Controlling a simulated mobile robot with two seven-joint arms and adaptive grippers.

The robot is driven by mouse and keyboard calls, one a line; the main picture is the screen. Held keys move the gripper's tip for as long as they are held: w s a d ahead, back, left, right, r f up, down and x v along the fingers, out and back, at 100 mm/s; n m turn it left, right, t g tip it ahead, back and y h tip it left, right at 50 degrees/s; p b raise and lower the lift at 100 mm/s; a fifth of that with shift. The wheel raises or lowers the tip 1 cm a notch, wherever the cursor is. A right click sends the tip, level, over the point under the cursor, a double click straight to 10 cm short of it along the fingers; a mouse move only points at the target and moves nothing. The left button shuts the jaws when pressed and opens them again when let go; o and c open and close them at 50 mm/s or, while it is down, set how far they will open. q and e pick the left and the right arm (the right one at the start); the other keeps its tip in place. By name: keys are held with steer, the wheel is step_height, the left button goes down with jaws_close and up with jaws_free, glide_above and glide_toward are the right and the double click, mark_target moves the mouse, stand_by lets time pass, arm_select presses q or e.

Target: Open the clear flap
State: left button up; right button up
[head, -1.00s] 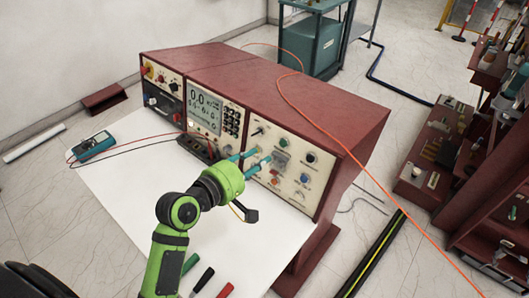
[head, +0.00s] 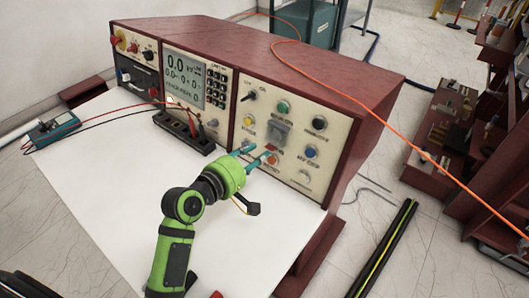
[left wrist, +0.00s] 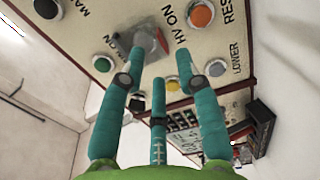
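The clear flap (head: 278,132) is a small greyish see-through cover on the right panel of the red console. It looks closed over its button. In the left wrist view the flap (left wrist: 150,42) shows near the top, by the "HV ON" lettering. My left gripper (head: 259,149) has teal fingers just below and left of the flap in the head view. In the left wrist view its fingers (left wrist: 155,70) are spread with nothing between them, and the tips are close to the flap. Contact cannot be told. My right gripper is not in view.
The red console (head: 330,75) carries other knobs and buttons around the flap, including a green button (head: 283,107) and a blue one (head: 311,152). An orange cable (head: 345,90) crosses the console top.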

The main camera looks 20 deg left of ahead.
mark_target(272, 145)
arm_select(q)
steer(key=x, duration=0.3)
steer(key=shift+w+f, duration=0.1)
steer(key=shift+w, duration=0.3)
steer(key=shift+w+d, duration=0.1)
steer(key=shift+w, duration=0.1)
steer(key=shift+w+f, duration=0.1)
jaws_close()
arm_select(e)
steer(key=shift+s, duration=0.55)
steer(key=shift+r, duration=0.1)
